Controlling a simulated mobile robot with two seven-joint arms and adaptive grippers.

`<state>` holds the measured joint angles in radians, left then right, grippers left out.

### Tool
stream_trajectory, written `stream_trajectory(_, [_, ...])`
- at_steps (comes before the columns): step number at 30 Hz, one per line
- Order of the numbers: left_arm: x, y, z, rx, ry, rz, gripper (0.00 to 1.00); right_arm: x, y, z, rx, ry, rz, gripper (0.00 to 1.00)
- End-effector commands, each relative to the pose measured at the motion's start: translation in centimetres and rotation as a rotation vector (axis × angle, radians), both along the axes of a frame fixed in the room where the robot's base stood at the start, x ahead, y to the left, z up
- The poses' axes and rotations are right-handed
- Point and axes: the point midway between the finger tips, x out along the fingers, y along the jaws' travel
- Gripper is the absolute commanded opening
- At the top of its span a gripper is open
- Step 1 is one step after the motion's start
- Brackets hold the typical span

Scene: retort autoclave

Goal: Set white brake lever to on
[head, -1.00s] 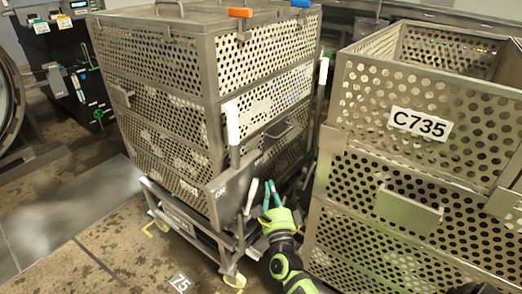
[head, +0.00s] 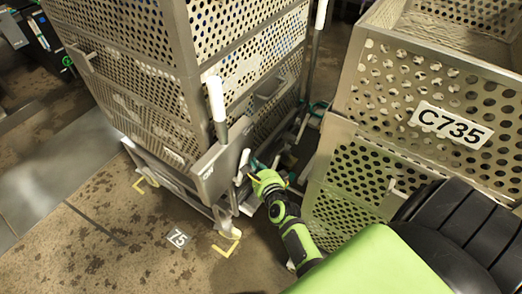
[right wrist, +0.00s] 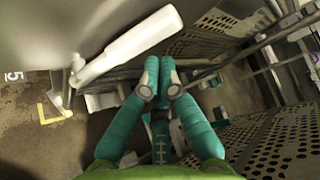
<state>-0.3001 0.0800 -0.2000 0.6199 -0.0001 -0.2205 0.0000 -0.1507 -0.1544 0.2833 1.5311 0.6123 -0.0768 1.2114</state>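The white brake lever (head: 243,160) is a short white handle low on the corner of the perforated cart, beside a metal plate (head: 208,172) with small lettering that I read as possibly "ON". In the right wrist view the white lever (right wrist: 130,45) lies large and slanted, above and left of the fingertips. My right gripper (head: 256,170) is just right of the lever in the head view. Its teal fingers (right wrist: 159,78) are together with nothing visible between them. I cannot tell whether they touch the lever. My left gripper is not in view.
A taller white-gripped handle (head: 215,98) stands above the plate, and another white handle (head: 321,14) is farther back. Floor marker 75 (head: 178,238) lies on open floor at front left.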

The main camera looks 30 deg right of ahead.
Motion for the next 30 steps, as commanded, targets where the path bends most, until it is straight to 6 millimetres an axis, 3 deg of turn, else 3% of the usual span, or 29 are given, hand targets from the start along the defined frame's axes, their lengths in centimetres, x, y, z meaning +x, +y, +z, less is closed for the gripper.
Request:
stream_trajectory(7, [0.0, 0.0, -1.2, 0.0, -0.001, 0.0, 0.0, 2.0, -0.5, -0.7, 0.001, -0.001, -0.001, 0.0])
stream_trajectory(30, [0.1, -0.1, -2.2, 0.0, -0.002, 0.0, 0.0, 2.1, -0.4, -0.3, -0.08, -0.035, 0.001, 0.0])
